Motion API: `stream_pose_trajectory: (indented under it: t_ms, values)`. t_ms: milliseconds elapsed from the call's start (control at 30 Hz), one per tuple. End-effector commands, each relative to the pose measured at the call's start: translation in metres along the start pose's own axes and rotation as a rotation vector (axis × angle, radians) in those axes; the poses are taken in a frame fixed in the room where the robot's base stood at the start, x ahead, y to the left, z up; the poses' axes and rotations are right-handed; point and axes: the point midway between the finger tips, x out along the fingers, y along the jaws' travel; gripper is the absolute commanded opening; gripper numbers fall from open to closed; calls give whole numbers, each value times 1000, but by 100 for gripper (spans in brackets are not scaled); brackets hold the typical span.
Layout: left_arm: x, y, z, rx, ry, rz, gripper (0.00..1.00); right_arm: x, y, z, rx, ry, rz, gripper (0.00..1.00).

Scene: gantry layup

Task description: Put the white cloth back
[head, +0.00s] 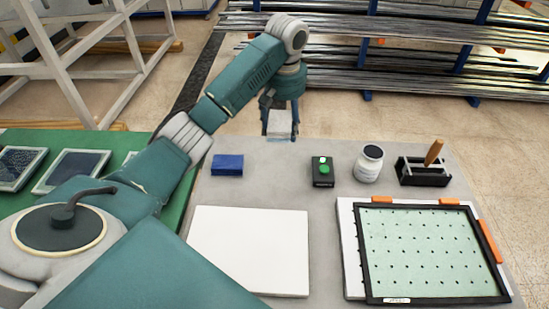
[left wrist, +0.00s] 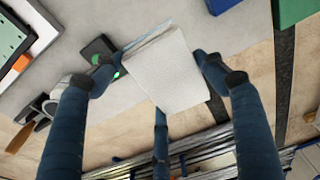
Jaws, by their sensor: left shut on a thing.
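The white cloth (head: 280,127) is a small folded pad, seen at the far edge of the grey table in the head view. My left gripper (head: 281,108) is shut on it from above. In the left wrist view the cloth (left wrist: 170,72) sits between the blue fingers of my left gripper (left wrist: 158,60), with a bluish layer along its upper edge. Whether the cloth touches the table or hangs just above it, I cannot tell. My right gripper is not in view.
On the grey table (head: 258,180) are a blue block (head: 227,165), a black box with a green button (head: 322,172), a white jar (head: 369,163), a black holder with a wooden handle (head: 424,172), a white board (head: 250,248) and a black-framed perforated panel (head: 430,255). Metal bars (head: 400,72) lie on racks behind.

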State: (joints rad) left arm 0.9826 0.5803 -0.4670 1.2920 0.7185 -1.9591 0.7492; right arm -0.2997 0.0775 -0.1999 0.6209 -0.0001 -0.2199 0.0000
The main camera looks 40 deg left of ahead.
Motion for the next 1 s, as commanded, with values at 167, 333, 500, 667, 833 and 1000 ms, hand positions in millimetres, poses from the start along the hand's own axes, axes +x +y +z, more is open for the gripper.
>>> stream_pose_trajectory:
  t_ms: [167, 333, 500, 667, 833, 1000]
  values:
    - [49, -2, 8, -1, -6, -5, 50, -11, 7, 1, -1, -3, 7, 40]
    - [92, -1, 12, -1, -5, -4, 50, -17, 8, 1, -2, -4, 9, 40]
    - [118, 0, 14, -1, -1, -2, 50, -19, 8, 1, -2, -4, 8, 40]
    - [131, 0, 16, -1, -1, -2, 50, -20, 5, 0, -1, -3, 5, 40]
    - [157, 0, 20, -1, -3, -3, 50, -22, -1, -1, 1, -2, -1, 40]
    - [166, 0, 20, -1, 1, -1, 50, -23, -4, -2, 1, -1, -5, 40]
